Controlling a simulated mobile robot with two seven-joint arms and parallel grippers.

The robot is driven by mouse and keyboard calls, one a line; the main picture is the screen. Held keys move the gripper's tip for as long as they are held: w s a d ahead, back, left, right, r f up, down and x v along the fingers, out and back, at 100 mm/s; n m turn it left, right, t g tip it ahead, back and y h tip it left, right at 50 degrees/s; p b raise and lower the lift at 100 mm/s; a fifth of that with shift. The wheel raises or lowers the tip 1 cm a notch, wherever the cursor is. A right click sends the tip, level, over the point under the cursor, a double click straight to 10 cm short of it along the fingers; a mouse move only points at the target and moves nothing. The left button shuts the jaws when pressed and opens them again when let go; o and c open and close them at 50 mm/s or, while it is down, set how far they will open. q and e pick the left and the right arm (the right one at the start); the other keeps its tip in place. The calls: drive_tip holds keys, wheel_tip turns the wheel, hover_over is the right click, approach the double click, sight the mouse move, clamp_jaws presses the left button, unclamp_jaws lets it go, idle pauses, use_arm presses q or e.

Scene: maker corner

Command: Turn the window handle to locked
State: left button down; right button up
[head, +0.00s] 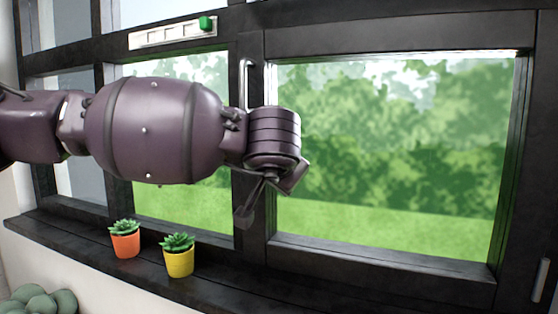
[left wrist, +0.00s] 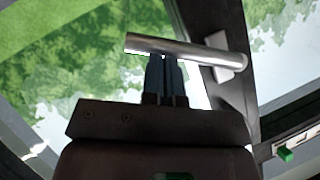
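The window handle (head: 246,84) is a silver bar on the dark upright between two panes. It stands roughly upright in the head view, with its lower part next to my arm. In the left wrist view the handle (left wrist: 185,52) crosses just beyond my fingertips, its mount on the dark frame to the right and its free end to the left. My left gripper (left wrist: 166,60) has its fingers close together, with nothing visible between them. The tips overlap the bar's lower edge; I cannot tell whether they touch. In the head view my wrist hides most of this gripper. My right gripper is out of view.
A white strip with a green slider (head: 204,23) is on the frame above left; the slider shows in the wrist view (left wrist: 285,154). An orange-potted plant (head: 125,244) and a yellow-potted plant (head: 178,260) stand on the dark sill (head: 300,291). A green cushion-like plant (head: 38,300) is lower left.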

use_arm(q)
drive_tip(key=w+a+f, duration=0.2)
drive_tip(key=a+f, duration=0.3)
drive_tip(key=f, duration=0.1)
drive_tip(key=shift+w+a+b, duration=0.15)
drive_tip(key=shift+b, duration=0.15)
idle(0.3)
drive_tip(key=shift+a+f, duration=0.1)
idle(0.5)
